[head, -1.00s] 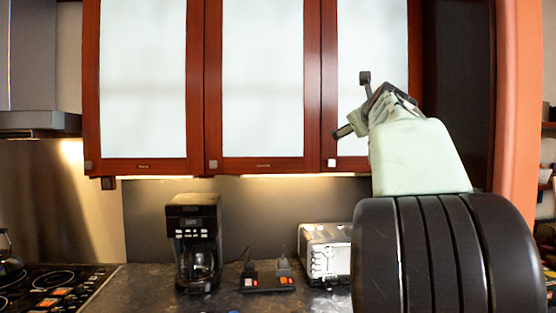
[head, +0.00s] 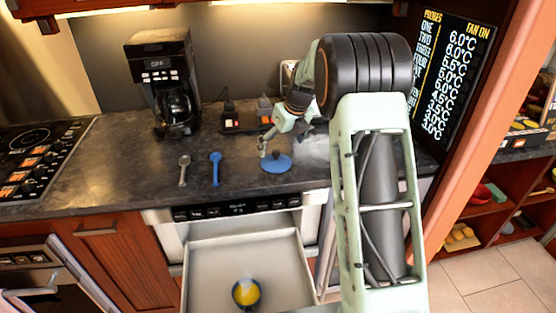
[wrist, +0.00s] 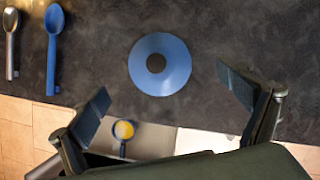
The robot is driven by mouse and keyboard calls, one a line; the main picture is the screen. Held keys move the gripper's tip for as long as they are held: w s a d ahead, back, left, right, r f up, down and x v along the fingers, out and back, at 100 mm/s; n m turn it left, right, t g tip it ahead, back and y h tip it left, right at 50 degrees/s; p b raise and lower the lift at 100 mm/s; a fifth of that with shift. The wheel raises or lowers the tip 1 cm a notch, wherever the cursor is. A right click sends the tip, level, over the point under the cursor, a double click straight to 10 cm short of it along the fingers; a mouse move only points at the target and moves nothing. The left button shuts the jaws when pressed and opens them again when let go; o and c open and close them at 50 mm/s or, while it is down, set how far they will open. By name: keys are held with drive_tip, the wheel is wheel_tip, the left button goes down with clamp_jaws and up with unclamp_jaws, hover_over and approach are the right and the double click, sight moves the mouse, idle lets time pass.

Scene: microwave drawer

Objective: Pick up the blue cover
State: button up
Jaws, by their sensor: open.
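The blue cover (head: 276,164) is a round disc with a dark knob at its centre, lying flat on the dark counter. It also shows in the wrist view (wrist: 175,70), upper middle, fully visible from above. My gripper (head: 266,149) is above the counter at the cover's upper left in the head view. In the wrist view its two fingers (wrist: 165,85) are spread wide, one on each side of the cover, with nothing between them. They appear apart from the cover; the exact height is hard to tell.
A blue spoon (head: 215,168) and a grey spoon (head: 184,170) lie left of the cover. A coffee maker (head: 166,85) and a power strip (head: 240,121) stand behind. Below the counter, an open drawer (head: 205,270) holds a bowl with yellow contents (head: 246,293).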

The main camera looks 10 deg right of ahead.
sight(277, 152)
drive_tip(key=shift+w+a+p+x, duration=0.15)
drive_tip(key=shift+p+x, duration=0.1)
drive_tip(key=shift+x, duration=1.3)
drive_tip(key=shift+w+a+p+x, duration=0.1)
drive_tip(key=shift+a+p+x, duration=0.1)
drive_tip(key=shift+x, duration=1.35)
drive_tip(key=shift+r, duration=0.15)
